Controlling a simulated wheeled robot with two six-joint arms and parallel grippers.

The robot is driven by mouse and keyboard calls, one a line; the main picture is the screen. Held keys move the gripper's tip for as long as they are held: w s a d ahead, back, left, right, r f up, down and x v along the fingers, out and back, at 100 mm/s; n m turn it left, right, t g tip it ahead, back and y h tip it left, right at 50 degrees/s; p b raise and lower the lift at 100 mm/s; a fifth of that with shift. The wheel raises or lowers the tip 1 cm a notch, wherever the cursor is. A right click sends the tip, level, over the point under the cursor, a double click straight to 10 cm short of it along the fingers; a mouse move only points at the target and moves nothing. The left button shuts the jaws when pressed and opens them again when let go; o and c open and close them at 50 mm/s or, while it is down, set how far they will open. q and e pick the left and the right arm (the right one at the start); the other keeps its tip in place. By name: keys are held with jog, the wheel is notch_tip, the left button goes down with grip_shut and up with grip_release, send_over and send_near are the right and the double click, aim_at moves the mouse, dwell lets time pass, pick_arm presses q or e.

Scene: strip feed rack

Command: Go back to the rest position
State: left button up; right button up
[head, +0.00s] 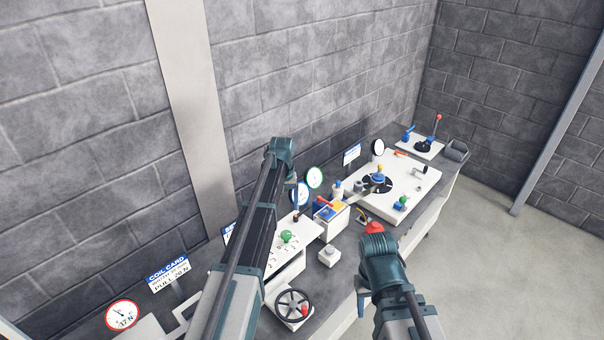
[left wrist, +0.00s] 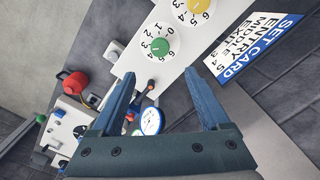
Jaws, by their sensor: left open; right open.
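My left gripper (left wrist: 160,74) is open and empty in the left wrist view, its two blue fingers spread apart. In the head view my left arm hides this gripper; the green dial (head: 287,237) shows beside the arm. My right gripper (head: 363,300) shows only in part at the bench's front edge, mostly behind my own arm, with nothing seen in it.
A handwheel (head: 292,305), a red-topped part (head: 374,228) and a small white block (head: 329,255) stand near the arms. Gauges (head: 314,177) line the back; a coil card (head: 168,275) stands left. A white plate with a black disc (head: 376,184) lies further along. The floor (head: 500,260) at right is clear.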

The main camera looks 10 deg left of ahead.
pick_arm(q)
jog(key=s+d+f+m+b, duration=0.2)
jog(key=s+d+f+b, duration=0.4)
jog(key=s, duration=0.4)
jog(key=s+d+f+m+b, duration=0.2)
jog(key=s+d+f+b, duration=0.4)
jog(key=s+f+b, duration=0.2)
jog(key=s+d+f+m+y+b, duration=0.1)
jog(key=s+d+f+m+b, duration=0.1)
jog(key=s+d+f+b, duration=0.5)
jog(key=s, duration=0.5)
jog(key=shift+s+m, duration=0.4)
dwell(0.7)
